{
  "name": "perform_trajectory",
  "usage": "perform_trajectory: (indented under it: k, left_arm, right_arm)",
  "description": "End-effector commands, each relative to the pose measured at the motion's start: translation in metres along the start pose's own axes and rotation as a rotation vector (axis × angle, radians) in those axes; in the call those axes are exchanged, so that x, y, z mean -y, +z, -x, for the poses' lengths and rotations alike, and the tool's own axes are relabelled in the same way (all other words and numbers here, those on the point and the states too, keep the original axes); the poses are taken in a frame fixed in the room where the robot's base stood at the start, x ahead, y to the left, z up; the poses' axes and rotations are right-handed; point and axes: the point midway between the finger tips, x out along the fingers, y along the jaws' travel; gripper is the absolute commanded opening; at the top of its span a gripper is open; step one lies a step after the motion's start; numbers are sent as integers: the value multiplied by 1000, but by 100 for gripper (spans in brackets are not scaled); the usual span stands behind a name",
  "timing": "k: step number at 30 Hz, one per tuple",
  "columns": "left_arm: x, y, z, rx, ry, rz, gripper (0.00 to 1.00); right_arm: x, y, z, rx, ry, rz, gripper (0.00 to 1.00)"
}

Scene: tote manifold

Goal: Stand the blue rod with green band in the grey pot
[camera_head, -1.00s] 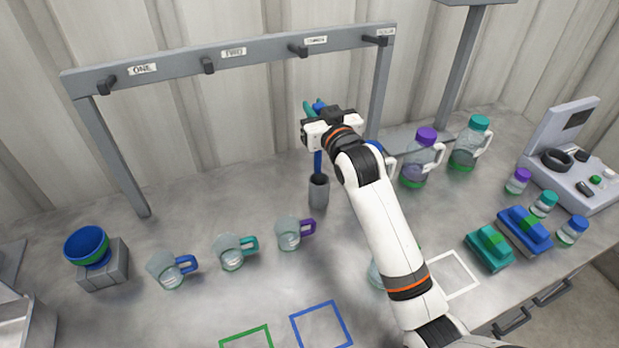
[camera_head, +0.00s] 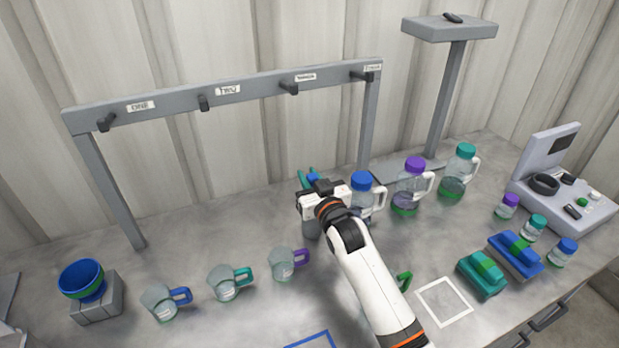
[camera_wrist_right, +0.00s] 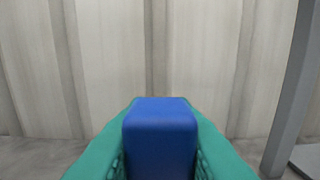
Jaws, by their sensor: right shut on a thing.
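My right gripper (camera_head: 310,180) is low over the grey pot (camera_head: 311,229), its teal fingers shut on the blue rod (camera_head: 314,177). In the right wrist view the rod's blue end (camera_wrist_right: 160,138) stands between the teal fingers (camera_wrist_right: 106,154). The gripper and wrist hide the rod's lower part and the pot's mouth, so I cannot tell how deep the rod sits. The green band does not show. The pot stands upright on the table, only its lower side visible. My left gripper is not in view.
A grey hook rack (camera_head: 225,95) stands behind the pot. Jugs with blue (camera_head: 361,183), purple (camera_head: 414,165) and teal (camera_head: 466,151) lids stand to the right. Several mugs, one with a purple handle (camera_head: 283,264), stand front left. A white outlined square (camera_head: 444,301) is clear.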

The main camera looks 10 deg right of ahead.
Motion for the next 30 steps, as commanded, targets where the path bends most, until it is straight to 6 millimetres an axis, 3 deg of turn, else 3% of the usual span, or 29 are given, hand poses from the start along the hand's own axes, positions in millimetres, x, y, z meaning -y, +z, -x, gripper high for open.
perform_trajectory:
  k: [2, 3, 6, 17, 20, 30]
  left_arm:
    - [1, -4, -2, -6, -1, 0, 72]
    - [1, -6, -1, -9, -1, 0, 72]
    - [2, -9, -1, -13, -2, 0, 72]
    - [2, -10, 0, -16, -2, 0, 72]
    - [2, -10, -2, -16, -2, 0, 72]
    - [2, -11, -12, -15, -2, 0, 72]
  right_arm:
    - [0, -3, 0, 0, 0, 0, 0]
    - [0, -2, 0, 0, 0, 0, 28]
    - [0, -2, 0, 0, 0, 0, 43]
    - [0, 1, 2, 0, 0, 0, 43]
    - [0, -1, 15, 0, 0, 0, 43]
    - [0, -2, 86, -1, 0, 1, 43]
